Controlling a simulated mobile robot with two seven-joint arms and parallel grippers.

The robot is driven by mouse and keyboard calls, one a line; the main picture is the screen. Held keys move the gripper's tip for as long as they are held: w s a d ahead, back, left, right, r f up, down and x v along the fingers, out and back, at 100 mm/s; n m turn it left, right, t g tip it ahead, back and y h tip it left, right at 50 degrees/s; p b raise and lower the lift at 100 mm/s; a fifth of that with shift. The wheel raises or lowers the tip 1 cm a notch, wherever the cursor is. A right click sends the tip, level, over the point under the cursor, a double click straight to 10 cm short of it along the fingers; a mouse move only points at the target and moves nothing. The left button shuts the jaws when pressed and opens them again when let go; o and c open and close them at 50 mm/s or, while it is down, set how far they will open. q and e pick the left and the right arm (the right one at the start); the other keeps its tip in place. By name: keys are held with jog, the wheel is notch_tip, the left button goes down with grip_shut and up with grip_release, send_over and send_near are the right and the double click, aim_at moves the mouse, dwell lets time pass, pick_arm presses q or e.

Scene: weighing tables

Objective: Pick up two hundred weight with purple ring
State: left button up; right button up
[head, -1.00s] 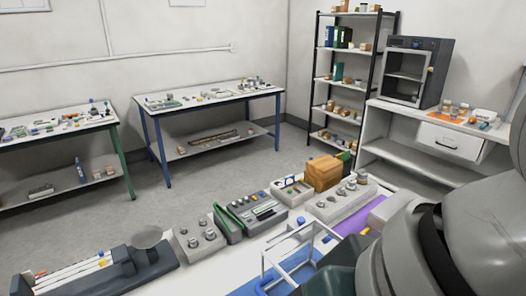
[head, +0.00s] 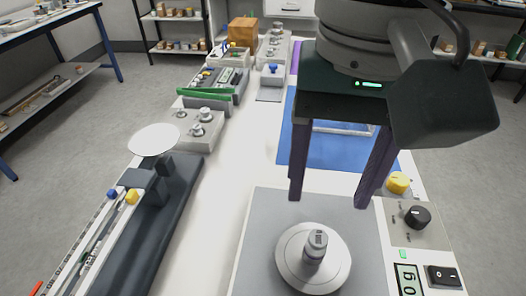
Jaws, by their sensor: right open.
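A small grey metal weight (head: 316,241) stands upright on the round silver pan (head: 290,277) of a scale in the head view. It has a bluish-purple band low on its side; its marking is too small to read. My right gripper (head: 331,201) hangs from above, open and empty, with its two dark fingers wide apart. In the picture the fingertips are just beyond the weight and apart from it. My left gripper is not in view.
The scale has a yellow knob (head: 397,183), a black knob (head: 417,216) and a display (head: 407,280). A beam balance with a white dish (head: 154,139) stands at left. A grey block (head: 190,136) holds several weights. A blue mat (head: 310,154) lies behind the fingers.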

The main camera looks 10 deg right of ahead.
aim_at(319, 237)
jog(key=f, duration=0.3)
jog(key=shift+w+d+f, duration=0.1)
jog(key=shift+d+f, duration=0.15)
jog(key=shift+d, duration=0.05)
jog(key=f, duration=0.5)
jog(key=shift+s+a+f+b, duration=0.15)
jog(key=shift+s+a+b, duration=0.05)
jog(key=shift+s+b, duration=0.15)
grip_shut()
